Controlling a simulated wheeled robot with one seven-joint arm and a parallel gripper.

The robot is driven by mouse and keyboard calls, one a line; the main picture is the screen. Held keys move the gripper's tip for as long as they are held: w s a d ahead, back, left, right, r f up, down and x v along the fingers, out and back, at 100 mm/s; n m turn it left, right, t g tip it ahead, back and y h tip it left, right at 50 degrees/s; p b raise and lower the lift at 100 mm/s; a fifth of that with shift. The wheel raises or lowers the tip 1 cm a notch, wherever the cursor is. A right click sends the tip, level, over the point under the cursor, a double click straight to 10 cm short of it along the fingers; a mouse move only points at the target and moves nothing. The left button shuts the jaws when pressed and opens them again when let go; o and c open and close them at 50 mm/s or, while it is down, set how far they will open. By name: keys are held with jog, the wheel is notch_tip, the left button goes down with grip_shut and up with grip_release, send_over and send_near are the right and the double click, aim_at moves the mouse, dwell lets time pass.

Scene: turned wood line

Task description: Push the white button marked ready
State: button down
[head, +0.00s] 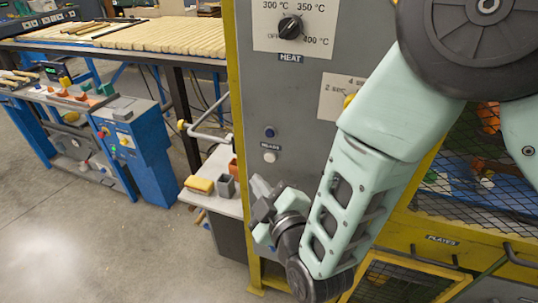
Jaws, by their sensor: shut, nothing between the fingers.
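The white button (269,157) is a small round knob on the grey machine panel (305,105), left of my arm. A small dark label (270,146) sits just above it; its lettering is tiny, and seems to read READY. My gripper (256,184) is shut and empty. In the picture it is just below and slightly left of the white button, apart from it. I cannot tell how far the fingertips are from the panel. The button is fully visible.
The HEAT dial (290,27) is higher up, and my arm partly covers another dial's plate (337,95). A side shelf (225,160) holds a yellow block (199,184) and a grey block (225,187) left of my gripper.

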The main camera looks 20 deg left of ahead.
aim_at(270, 157)
jog(key=shift+w+d, duration=0.15)
jog(key=shift+w, duration=2)
jog(key=shift+w+b, duration=0.15)
jog(key=shift+b, duration=0.25)
jog(key=shift+w, duration=0.3)
jog(key=shift+w+d+b, duration=0.1)
jog(key=shift+w+b, duration=0.25)
jog(key=shift+w, duration=0.05)
dwell(0.6)
jog(key=shift+s, duration=0.85)
jog(key=shift+b, duration=0.3)
